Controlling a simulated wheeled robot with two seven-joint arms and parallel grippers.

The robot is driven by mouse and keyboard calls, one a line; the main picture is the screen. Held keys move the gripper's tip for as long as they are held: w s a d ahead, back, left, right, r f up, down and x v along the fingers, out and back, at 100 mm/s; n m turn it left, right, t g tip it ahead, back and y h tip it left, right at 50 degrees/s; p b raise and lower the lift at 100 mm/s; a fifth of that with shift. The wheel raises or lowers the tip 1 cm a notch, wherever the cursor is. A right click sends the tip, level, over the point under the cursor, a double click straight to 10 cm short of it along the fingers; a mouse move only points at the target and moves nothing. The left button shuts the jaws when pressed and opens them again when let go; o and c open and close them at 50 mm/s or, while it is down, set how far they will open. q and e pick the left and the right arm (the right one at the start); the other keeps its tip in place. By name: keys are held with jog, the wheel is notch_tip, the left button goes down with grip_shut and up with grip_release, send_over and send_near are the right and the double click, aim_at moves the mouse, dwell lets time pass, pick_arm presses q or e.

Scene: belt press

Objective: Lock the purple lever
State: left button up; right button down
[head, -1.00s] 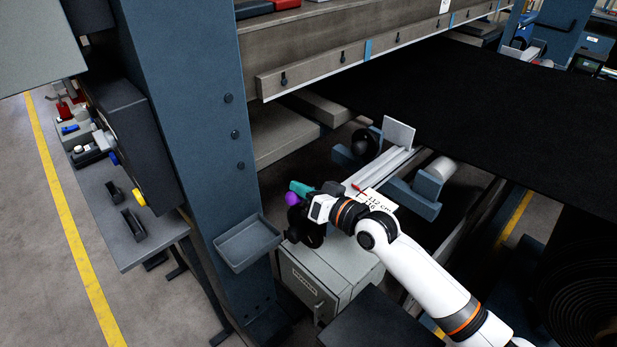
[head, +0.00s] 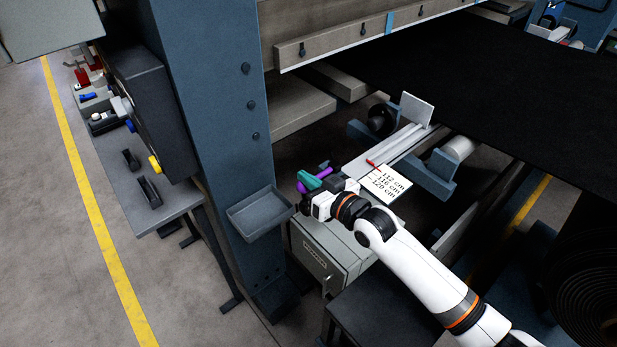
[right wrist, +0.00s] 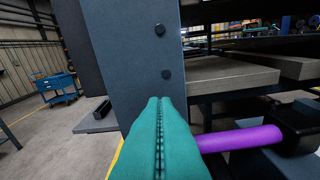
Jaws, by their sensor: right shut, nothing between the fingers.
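The purple lever (head: 323,167) shows in the head view as a short bar above the grey cabinet, partly hidden by my right gripper. In the right wrist view the purple lever (right wrist: 242,138) lies almost level, running from a black hub (right wrist: 298,126) on the right to behind my fingers. My right gripper (head: 309,181) has teal fingers pressed together, with nothing between them. Its fingers (right wrist: 160,135) stand in front of the lever's left end; I cannot tell whether they touch it. My left gripper is not in view.
A blue post (head: 215,110) with a small grey tray (head: 262,213) stands left of my right gripper. The grey cabinet (head: 318,255) is below it. A white card with cm marks (head: 385,184) lies behind the arm. A side bench (head: 165,205) stands at left.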

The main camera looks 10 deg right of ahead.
jog(key=shift+f, duration=0.15)
jog(key=r+p, duration=0.1)
jog(key=w+r+p, duration=0.1)
jog(key=r+p, duration=0.1)
jog(key=r, duration=0.1)
jog(key=shift+w+a, duration=0.15)
jog(key=shift+a, duration=0.15)
jog(key=b+v, duration=0.2)
jog(key=v, duration=0.7)
jog(key=shift+s+b, duration=0.25)
jog(key=shift+b, duration=0.1)
jog(key=shift+d, duration=0.1)
